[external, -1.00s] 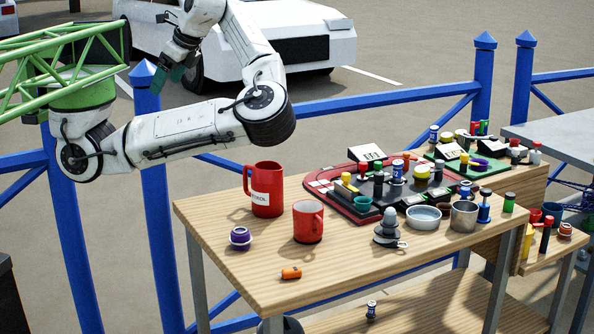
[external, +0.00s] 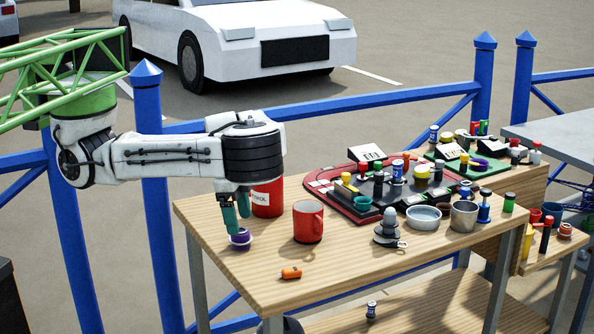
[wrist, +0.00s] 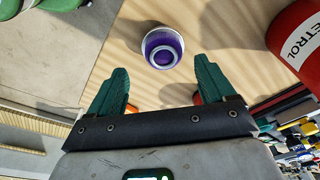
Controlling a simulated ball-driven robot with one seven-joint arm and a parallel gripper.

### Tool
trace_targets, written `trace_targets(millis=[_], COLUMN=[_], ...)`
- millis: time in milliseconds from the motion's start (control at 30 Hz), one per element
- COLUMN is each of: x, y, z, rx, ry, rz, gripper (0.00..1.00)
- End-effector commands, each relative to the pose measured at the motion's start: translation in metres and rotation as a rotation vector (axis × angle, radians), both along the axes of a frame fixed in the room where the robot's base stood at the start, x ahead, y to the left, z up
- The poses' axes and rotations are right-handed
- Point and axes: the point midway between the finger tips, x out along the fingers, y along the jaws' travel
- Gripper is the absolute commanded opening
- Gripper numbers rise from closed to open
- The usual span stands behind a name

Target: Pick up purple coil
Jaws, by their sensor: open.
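The purple coil (external: 240,241) stands on the wooden table near its left edge. It has a white rim and a purple middle. In the wrist view the purple coil (wrist: 162,47) lies beyond the fingertips, roughly centred between them. My gripper (external: 238,226) points down with its green fingers just above the coil, in front of the red petrol can. My gripper (wrist: 160,82) is open, with nothing between its fingers.
The red petrol can (external: 267,197) stands close to the right of my gripper. A red mug (external: 308,222) and a small orange item (external: 291,272) are further right. A board with several small parts (external: 350,205) fills the table's back. The left front tabletop is mostly clear.

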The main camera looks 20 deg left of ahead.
Motion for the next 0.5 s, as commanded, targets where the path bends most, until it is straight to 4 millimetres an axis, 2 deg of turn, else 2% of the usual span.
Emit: trace_targets(millis=[167,400,500], x=[0.002,0.006,0.006], y=[0.001,0.000,-0.001], z=[-0.014,-0.047,-0.053], rx=[0.003,0.003,0.000], ry=[0.001,0.001,0.000], rz=[0.000,-0.002,-0.002], gripper=[0.83,0.83,0.83])
